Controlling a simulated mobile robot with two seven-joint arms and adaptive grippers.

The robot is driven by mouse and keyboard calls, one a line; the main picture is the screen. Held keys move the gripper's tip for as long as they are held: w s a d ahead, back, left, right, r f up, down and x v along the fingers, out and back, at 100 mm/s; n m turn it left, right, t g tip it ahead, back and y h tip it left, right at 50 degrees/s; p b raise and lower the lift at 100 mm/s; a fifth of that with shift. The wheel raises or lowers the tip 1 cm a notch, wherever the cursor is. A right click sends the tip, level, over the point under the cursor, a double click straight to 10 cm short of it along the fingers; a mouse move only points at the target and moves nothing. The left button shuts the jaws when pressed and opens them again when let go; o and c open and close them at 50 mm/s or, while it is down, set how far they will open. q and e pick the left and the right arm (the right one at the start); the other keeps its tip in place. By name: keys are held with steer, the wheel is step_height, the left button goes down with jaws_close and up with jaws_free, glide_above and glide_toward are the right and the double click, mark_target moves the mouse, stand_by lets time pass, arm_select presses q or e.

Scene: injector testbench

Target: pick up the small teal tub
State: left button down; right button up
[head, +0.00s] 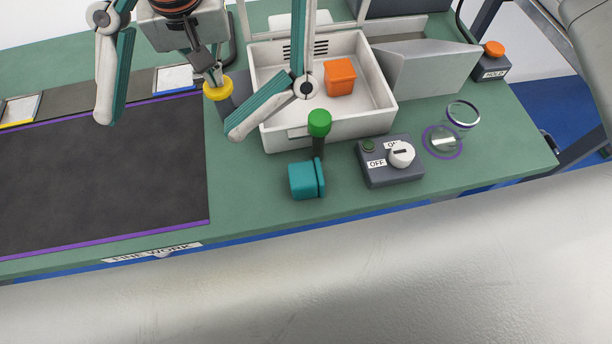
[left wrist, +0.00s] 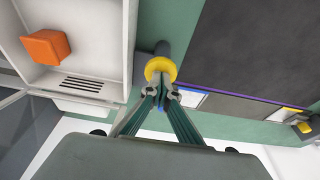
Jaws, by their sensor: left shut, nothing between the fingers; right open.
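The small teal tub (head: 302,180) lies on the green bench in the head view, in front of the white tray, its wider rim facing right. It does not show in the left wrist view.
A green-topped post (head: 319,124) stands right behind the tub. The white tray (head: 275,138) holds an orange tub (head: 340,77). A dark mat (head: 100,175) covers the left.

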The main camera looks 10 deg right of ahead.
step_height(320, 180, down, 10)
steer(key=w+d+t+h, duration=0.3)
steer(key=t+h, duration=0.3)
steer(key=h, duration=0.1)
glide_above(305, 173)
step_height(305, 173, down, 13)
steer(key=shift+w+a+r, duration=0.1)
steer(key=shift+w+a, duration=0.05)
steer(key=shift+s+d+f, duration=0.1)
steer(key=shift+d+f, duration=0.05)
steer(key=shift+f, duration=1.45)
steer(key=shift+s+d+f, duration=0.1)
steer(key=shift+f, duration=1.5)
steer(key=c, duration=1.4)
steer(key=shift+o, duration=0.2)
steer(key=shift+r, duration=0.1)
